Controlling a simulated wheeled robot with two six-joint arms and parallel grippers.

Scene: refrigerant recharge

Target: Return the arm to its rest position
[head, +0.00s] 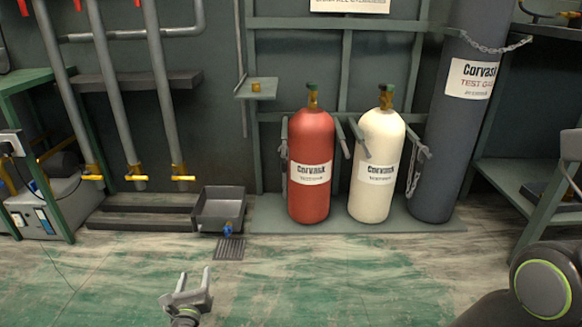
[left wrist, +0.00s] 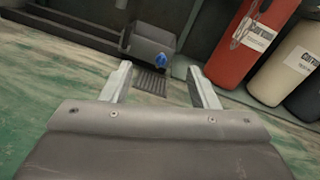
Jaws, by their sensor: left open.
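My left gripper (head: 194,287) is low at the bottom of the head view, above the green worn floor. In the left wrist view its two fingers (left wrist: 158,88) stand apart with nothing between them but floor and the drain grate behind. It touches nothing that I can see. My right gripper is not in view; a round joint of my own arm (head: 543,288) shows at the lower right.
A red cylinder (head: 312,150) and a cream cylinder (head: 376,150) stand on a low platform, with a tall grey cylinder (head: 452,120) beside them. A grey bin (head: 220,212) with a blue tap sits behind a floor grate (head: 229,249). The front floor is clear.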

